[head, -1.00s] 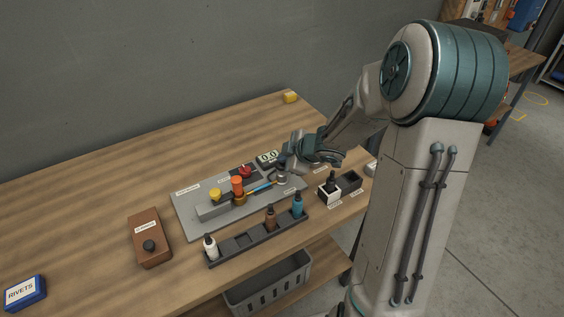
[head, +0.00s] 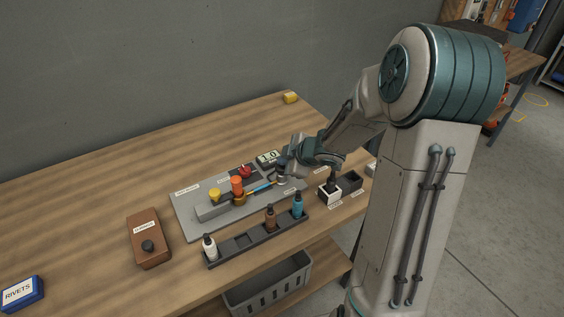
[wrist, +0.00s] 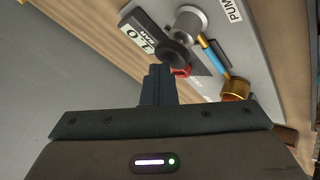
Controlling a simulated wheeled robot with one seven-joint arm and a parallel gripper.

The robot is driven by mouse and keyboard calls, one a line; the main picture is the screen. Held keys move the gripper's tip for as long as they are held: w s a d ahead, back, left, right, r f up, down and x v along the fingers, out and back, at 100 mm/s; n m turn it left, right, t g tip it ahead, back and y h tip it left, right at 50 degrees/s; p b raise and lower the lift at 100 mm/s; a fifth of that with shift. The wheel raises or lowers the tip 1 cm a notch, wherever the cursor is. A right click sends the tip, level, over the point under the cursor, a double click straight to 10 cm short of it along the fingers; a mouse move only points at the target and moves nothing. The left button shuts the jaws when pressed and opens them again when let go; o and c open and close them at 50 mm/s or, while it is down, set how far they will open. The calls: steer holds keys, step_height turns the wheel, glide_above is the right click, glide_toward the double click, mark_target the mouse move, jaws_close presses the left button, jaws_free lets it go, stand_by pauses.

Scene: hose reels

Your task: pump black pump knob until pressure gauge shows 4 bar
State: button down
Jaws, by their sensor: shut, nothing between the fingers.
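The black pump knob (wrist: 172,54) shows in the wrist view on its grey pump cylinder (wrist: 191,22). The pressure gauge (wrist: 143,35) beside it reads about 1.0 bar; it also shows in the head view (head: 268,157). My gripper (wrist: 158,70) is shut and empty, with its fingertips right by the knob's edge. I cannot tell whether they touch it. In the head view my gripper (head: 284,170) is at the right end of the grey panel (head: 200,226) and largely hides the pump.
A bottle rack (head: 249,250) stands in front. A brown box (head: 150,228) is at left.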

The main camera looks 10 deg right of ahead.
steer(key=shift+f, duration=0.3)
stand_by(0.4)
steer(key=shift+r+p, duration=1.7)
steer(key=shift+p, duration=0.15)
steer(key=shift+r, duration=0.1)
step_height(320, 180, up, 5)
steer(key=p, duration=0.5)
